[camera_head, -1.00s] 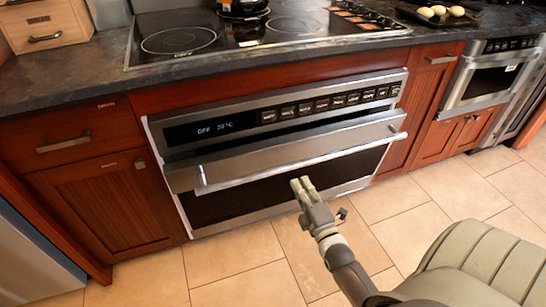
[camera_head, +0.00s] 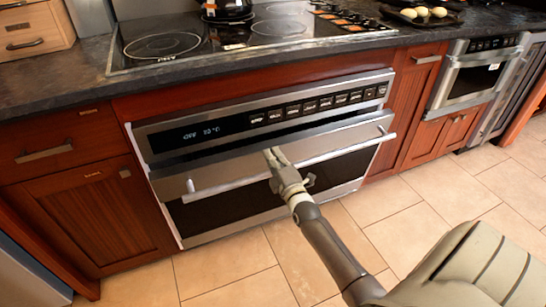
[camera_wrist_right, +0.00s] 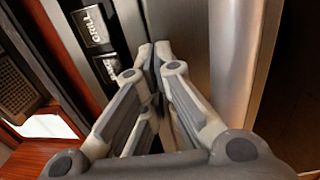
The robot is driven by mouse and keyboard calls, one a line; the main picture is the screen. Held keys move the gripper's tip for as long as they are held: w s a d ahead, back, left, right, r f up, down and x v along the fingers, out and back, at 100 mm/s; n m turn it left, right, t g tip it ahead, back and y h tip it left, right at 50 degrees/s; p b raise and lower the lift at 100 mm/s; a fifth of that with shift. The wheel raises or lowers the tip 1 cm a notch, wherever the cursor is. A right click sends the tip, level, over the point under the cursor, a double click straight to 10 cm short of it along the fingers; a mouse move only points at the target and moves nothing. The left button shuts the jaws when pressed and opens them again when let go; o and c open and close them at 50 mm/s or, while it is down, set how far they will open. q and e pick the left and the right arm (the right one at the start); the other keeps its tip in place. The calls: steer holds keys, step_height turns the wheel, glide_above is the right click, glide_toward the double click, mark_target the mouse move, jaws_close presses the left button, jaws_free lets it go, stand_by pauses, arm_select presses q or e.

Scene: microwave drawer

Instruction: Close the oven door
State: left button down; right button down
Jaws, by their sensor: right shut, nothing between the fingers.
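The oven (camera_head: 150,135) is built in under the cooktop, with a display and a row of buttons. Its steel-framed oven door (camera_head: 215,175) stands slightly open, tilted out at the top, with a dark gap under the control panel. A long bar handle (camera_head: 345,147) crosses the door. My right gripper (camera_head: 270,153) is shut and empty, at the upper part of the door. In the right wrist view its fingertips (camera_wrist_right: 155,50) are close to the steel door front (camera_wrist_right: 180,25), between the handle (camera_wrist_right: 230,65) and the button panel (camera_wrist_right: 95,35). Contact cannot be told. My left gripper is not in view.
A cooktop (camera_head: 215,38) with a pot (camera_head: 226,8) is set in the dark counter (camera_head: 60,95). Wooden cabinets (camera_head: 85,200) flank the oven. A second, smaller steel appliance (camera_head: 470,75) is at right. The tiled floor (camera_head: 225,275) in front is clear.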

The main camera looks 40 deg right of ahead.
mark_target(269, 147)
steer(key=shift+w, duration=0.1)
steer(key=x, duration=0.2)
steer(key=shift+w+r, duration=0.25)
steer(key=shift+w, duration=0.1)
steer(key=shift+w+d, duration=0.1)
steer(key=shift+w, duration=0.2)
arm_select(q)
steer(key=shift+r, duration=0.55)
